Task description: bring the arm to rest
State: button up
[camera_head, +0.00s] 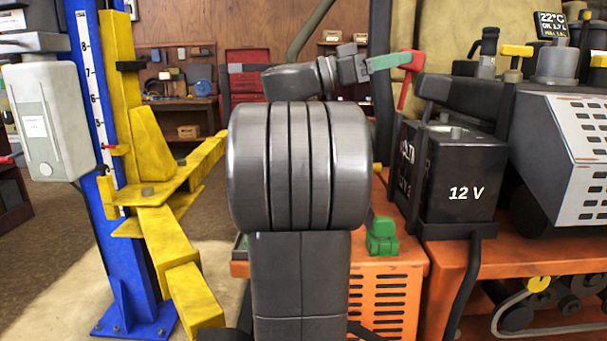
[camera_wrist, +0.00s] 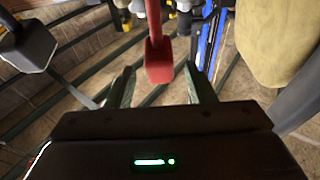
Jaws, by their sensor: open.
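My arm stands in the middle of the head view, with its wrist bent to the right. My gripper (camera_head: 404,59) has green fingers and is at the upper end of a red lever-like part (camera_head: 409,80), left of the 12 V battery (camera_head: 455,180). In the wrist view my gripper (camera_wrist: 159,68) is open, with its two fingers spread. A red part (camera_wrist: 159,62) with a block-shaped end shows between the fingers there. I cannot tell whether the fingers touch it.
A blue lift post (camera_head: 88,150) with yellow arms (camera_head: 170,240) stands at the left. The orange machine deck (camera_head: 530,248) and a grey vented cover (camera_head: 590,150) are at the right. A green part (camera_head: 382,236) sits low beside my arm. Open floor shows at lower left.

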aim_at(415, 56)
jog(key=shift+a, duration=0.1)
dwell(0.3)
jog(key=v, duration=1.4)
jog(key=d+r+y+p, duration=0.1)
jog(key=d+p, duration=0.1)
jog(key=d, duration=0.3)
jog(key=d+r+y+p, duration=0.1)
jog(key=d+p, duration=0.2)
jog(key=d, duration=0.3)
jog(key=d+r+y+p, duration=0.1)
jog(key=d+r+p, duration=0.1)
jog(key=d, duration=0.3)
jog(key=shift+d+y+p, duration=0.3)
jog(key=shift+d+p, duration=0.05)
jog(key=shift+p, duration=0.35)
jog(key=d+y+p, duration=0.1)
jog(key=p, duration=0.3)
jog(key=d+y+p, duration=0.2)
jog(key=p, duration=0.2)
jog(key=shift+f+y, duration=0.3)
jog(key=shift+f, duration=0.1)
jog(key=shift+d+f+y+p, duration=0.3)
jog(key=shift+f+y+p, duration=0.1)
jog(key=shift+p, duration=0.15)
